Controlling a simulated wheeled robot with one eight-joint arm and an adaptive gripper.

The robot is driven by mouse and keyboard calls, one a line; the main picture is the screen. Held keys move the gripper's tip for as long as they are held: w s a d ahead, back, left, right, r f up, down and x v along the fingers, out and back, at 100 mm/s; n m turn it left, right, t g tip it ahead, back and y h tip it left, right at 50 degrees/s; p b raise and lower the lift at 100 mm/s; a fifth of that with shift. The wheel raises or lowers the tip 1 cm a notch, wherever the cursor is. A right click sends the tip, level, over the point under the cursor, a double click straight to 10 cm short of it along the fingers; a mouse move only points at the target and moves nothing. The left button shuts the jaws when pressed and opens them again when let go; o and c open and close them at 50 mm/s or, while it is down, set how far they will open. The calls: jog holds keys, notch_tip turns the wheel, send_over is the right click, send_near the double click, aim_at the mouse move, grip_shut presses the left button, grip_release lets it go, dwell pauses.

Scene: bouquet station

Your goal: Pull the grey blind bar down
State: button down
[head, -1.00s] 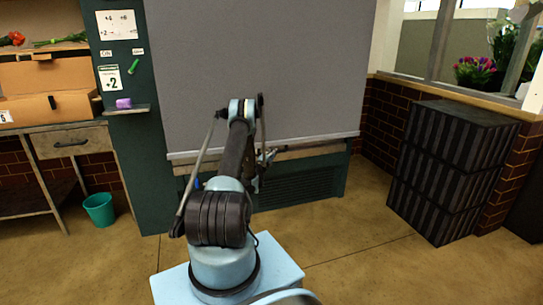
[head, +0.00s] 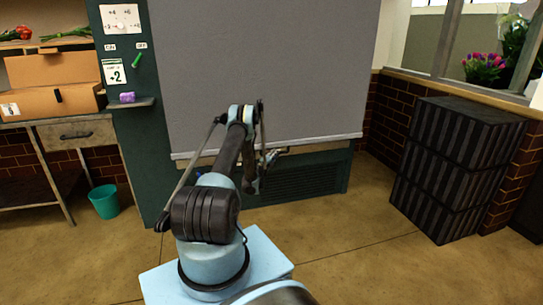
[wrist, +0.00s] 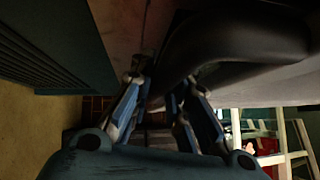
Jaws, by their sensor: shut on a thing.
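The grey blind (head: 270,70) hangs over the front of the dark green station. Its grey blind bar (head: 330,138) runs along the lower edge, just above a beige ledge. The exact contact is dark and partly hidden.
A dark vent panel (head: 300,179) is below the ledge. Black striped crates (head: 455,165) are stacked at right. A teal bucket (head: 104,201) stands on the floor at left, by a workbench with a cardboard box (head: 50,87). The floor between is clear.

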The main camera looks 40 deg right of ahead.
jog(key=c, duration=1.8)
grip_release()
jog(key=shift+s+d+f, duration=0.1)
jog(key=shift+s+f, duration=0.1)
jog(key=shift+f, duration=0.2)
jog(key=shift+w+r, duration=0.1)
jog(key=shift+r, duration=0.1)
jog(key=shift+r, duration=0.25)
notch_tip(320, 180, up, 9)
jog(key=shift+r, duration=0.1)
